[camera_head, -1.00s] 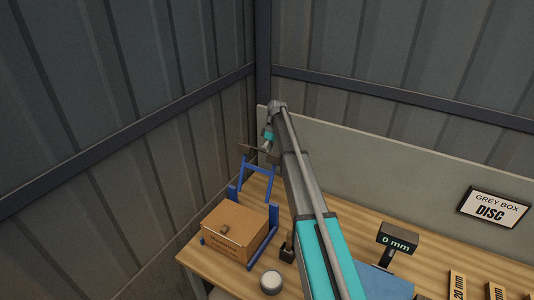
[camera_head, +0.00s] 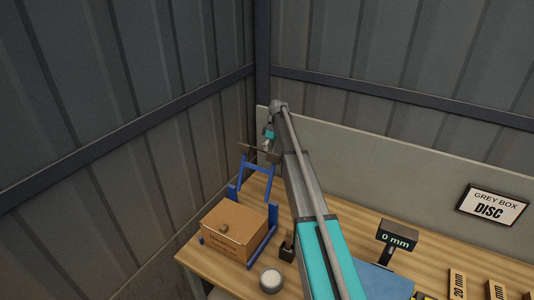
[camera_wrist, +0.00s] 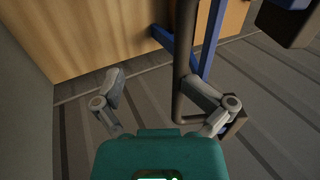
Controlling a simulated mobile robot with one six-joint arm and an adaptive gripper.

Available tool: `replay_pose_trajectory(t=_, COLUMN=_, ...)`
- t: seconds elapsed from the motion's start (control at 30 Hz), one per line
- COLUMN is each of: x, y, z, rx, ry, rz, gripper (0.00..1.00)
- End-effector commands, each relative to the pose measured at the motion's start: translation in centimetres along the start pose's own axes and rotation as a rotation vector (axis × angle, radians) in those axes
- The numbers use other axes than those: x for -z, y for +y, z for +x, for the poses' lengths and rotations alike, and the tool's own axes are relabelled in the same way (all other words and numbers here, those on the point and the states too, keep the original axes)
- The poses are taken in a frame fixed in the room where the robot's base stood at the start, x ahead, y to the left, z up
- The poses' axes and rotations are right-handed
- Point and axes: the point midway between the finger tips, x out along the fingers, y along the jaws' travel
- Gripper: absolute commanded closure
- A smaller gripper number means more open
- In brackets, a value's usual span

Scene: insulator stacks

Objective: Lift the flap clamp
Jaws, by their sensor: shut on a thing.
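The flap clamp (camera_head: 258,166) is a blue frame behind the brown box, raised with a dark bar across its top. My gripper (camera_head: 265,146) is at that bar, at the far left corner of the bench. In the wrist view, my gripper (camera_wrist: 165,92) has its two grey fingers spread apart. A dark rod of the flap clamp (camera_wrist: 185,60) runs down beside the right finger. It is held by the gripper, but the exact contact is hidden. Blue clamp bars show behind the rod.
The brown box (camera_head: 234,232) sits in the blue stand on the wooden bench (camera_head: 190,257). A round grey-white piece (camera_head: 271,281) and a small black holder (camera_head: 287,250) are near it. A display (camera_head: 397,238) reads 0 mm. Corrugated walls close in the corner.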

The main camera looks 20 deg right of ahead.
Motion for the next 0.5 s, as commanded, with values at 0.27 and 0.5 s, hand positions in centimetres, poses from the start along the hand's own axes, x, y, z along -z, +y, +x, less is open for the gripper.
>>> replay_pose_trajectory(t=0.27, x=-1.0, y=3.3, z=0.2, rx=-0.032, ry=0.001, rz=0.014, gripper=0.46)
replay_pose_trajectory(t=0.5, x=-0.9, y=5.0, z=0.1, rx=-0.030, ry=-0.001, rz=0.018, gripper=0.42)
